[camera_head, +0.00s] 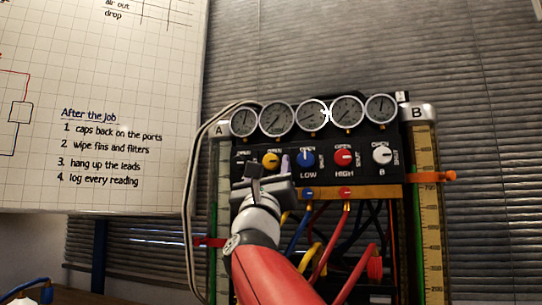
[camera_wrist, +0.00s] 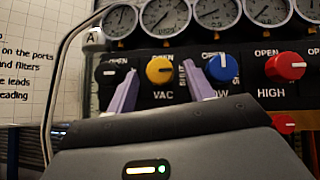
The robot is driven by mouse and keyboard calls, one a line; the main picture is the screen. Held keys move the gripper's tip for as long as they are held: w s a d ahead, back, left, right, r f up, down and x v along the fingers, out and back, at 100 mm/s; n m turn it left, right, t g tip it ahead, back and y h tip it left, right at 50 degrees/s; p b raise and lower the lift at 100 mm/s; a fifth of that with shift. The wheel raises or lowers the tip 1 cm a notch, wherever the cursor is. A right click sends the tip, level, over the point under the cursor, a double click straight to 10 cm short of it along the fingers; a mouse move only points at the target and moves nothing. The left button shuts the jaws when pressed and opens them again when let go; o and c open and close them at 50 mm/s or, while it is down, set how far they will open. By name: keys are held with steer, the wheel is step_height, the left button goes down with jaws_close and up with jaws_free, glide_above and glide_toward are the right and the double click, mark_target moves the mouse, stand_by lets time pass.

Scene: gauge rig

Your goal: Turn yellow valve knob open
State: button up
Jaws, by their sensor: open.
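The yellow valve knob (camera_head: 270,160) is on the black panel below the row of gauges, left of the blue knob. My gripper (camera_head: 269,168) is in front of the panel at this knob. In the wrist view its two purple fingers are spread, one on each lower side of the yellow knob, with a gap between them. The gripper is open and holds nothing. I cannot tell whether the fingertips touch the panel.
A black knob (camera_wrist: 112,73) is close to the left finger, and the blue LOW knob (camera_wrist: 222,67) is close to the right finger. A red HIGH knob (camera_wrist: 285,66) and a white knob (camera_head: 381,155) are farther right. Colored hoses (camera_head: 323,250) hang below the panel.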

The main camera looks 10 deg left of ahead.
steer(key=shift+w+r, duration=0.45)
steer(key=shift+w, duration=0.05)
steer(key=c, duration=1)
steer(key=shift+o, duration=0.2)
